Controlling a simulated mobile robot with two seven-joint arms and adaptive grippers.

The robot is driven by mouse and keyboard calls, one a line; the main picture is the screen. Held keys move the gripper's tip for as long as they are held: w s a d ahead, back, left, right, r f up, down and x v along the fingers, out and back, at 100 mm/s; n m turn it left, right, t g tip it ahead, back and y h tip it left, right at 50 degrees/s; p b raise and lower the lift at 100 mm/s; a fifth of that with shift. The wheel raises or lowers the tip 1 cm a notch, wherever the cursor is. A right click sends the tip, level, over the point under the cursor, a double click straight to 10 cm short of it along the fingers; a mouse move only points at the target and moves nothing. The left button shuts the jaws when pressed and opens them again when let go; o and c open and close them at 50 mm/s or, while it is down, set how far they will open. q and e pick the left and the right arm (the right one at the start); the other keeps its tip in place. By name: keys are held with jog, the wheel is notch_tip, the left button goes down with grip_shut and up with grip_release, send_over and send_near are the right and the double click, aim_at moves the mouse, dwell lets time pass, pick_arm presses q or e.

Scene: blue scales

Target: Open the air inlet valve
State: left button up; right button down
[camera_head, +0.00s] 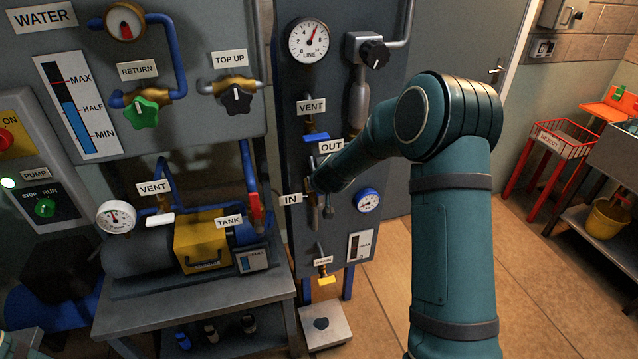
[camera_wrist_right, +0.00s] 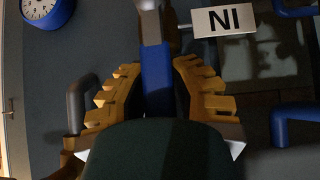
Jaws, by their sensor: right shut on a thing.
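The IN label (camera_head: 291,199) marks the inlet on the dark panel (camera_head: 290,130). In the right wrist view the label (camera_wrist_right: 225,20) appears upside down. Beside it, a blue valve handle (camera_wrist_right: 157,78) hangs from a grey metal fitting (camera_wrist_right: 150,25). My right gripper (camera_wrist_right: 158,85) has its ribbed yellow fingers on both sides of the blue handle and is shut on it. In the head view my right gripper (camera_head: 318,203) is small and partly hidden by my arm, and the handle cannot be made out there. My left gripper is in neither view.
Above the inlet are the OUT label (camera_head: 331,146), a blue handle (camera_head: 316,137) and a line gauge (camera_head: 309,40). A small blue gauge (camera_head: 367,200) is close on the right. The tank (camera_head: 140,252) stands left; a small platform (camera_head: 326,327) is below.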

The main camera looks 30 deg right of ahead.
jog(key=shift+s+a+f, duration=0.2)
jog(key=shift+f, duration=0.1)
jog(key=c, duration=1.1)
grip_release()
jog(key=o, duration=0.3)
jog(key=shift+r, duration=0.2)
jog(key=shift+d, duration=0.1)
jog(key=shift+r, duration=0.1)
jog(key=shift+v, duration=5.95)
